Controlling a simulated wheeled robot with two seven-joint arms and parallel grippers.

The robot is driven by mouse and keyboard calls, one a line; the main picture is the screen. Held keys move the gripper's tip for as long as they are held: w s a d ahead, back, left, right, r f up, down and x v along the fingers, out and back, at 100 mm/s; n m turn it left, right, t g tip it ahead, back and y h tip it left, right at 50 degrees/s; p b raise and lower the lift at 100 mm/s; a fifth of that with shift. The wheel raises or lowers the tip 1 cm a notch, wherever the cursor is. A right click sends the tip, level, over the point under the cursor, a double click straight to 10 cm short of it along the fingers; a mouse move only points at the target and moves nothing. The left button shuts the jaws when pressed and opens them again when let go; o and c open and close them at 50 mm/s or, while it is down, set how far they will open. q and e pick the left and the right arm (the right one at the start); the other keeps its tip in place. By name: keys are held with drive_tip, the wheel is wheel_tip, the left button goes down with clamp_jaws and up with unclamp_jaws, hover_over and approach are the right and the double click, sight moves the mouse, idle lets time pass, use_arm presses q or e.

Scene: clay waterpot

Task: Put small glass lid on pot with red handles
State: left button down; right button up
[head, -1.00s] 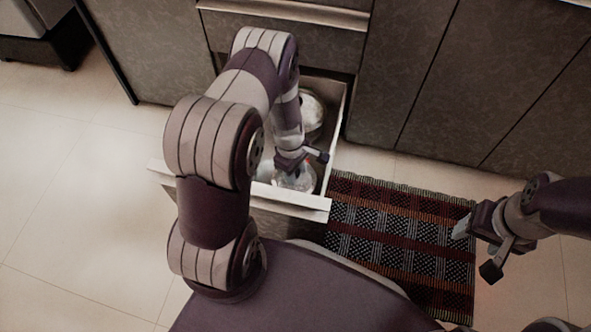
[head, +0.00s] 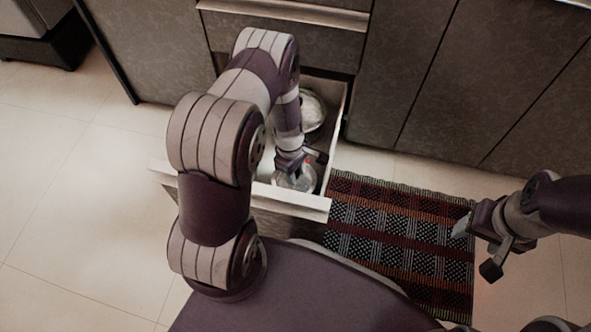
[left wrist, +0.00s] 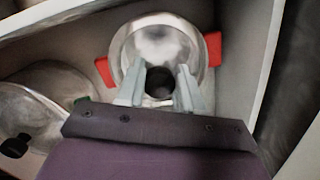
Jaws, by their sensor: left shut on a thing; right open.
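The pot with red handles (left wrist: 213,48) sits in the open drawer, its two handles showing on either side in the left wrist view. The small glass lid (left wrist: 160,40) appears as a clear round disc over this pot, with a dark knob (left wrist: 160,84) between my fingers. My left gripper (left wrist: 160,80) is shut on that knob. Whether the lid's rim touches the pot cannot be told. In the head view the lid (head: 293,180) shows under my left gripper (head: 291,165), which hides part of the pot. My right gripper (head: 463,228) is open and empty above the mat.
The drawer (head: 325,203) has raised walls close around my left gripper. Another, larger metal pot or lid (head: 312,112) lies at the drawer's back; the left wrist view shows shiny round cookware (left wrist: 35,115) there. A woven mat (head: 400,225) lies on the floor to the right.

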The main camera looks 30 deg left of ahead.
use_arm(q)
drive_tip(key=c, duration=0.6)
unclamp_jaws()
drive_tip(key=shift+c, duration=0.2)
wheel_tip(320, 180, up, 13)
drive_tip(key=a+p, duration=0.1)
drive_tip(key=p, duration=0.7)
drive_tip(key=shift+a+f, duration=0.15)
drive_tip(key=shift+a, duration=0.05)
drive_tip(key=shift+w, duration=0.1)
